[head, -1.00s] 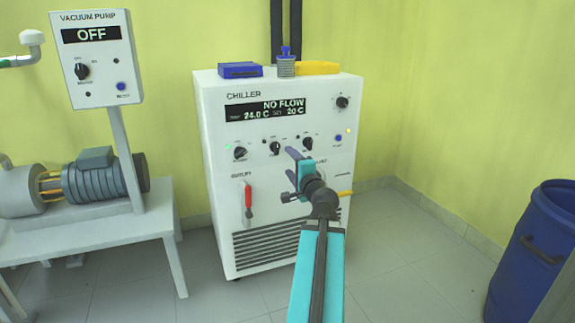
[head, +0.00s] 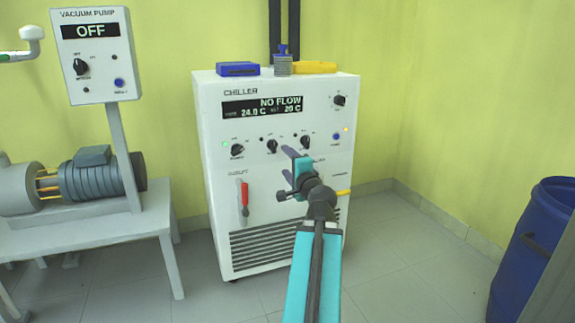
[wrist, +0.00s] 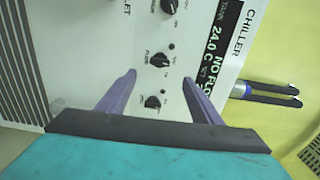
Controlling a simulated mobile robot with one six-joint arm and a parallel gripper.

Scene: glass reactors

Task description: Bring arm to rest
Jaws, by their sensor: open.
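My gripper (head: 287,163) is in front of the white chiller (head: 215,150), below its row of knobs in the head view. Its two purple fingers are apart with nothing held between them. In the wrist view my gripper (wrist: 160,78) faces the chiller panel (wrist: 205,60), and small black knobs show between and beyond the fingers. I cannot tell how wide the gap to the panel is. My turquoise arm (head: 313,275) reaches up from the bottom of the head view. The chiller display (head: 262,106) reads NO FLOW.
A red outlet handle (head: 244,194) stands upright on the chiller front; a yellow handle (head: 344,193) sticks out right of my wrist. The vacuum pump (head: 95,180) on its bench is left, its panel (head: 93,60) reading OFF. A blue barrel (head: 530,250) stands right. Floor between is clear.

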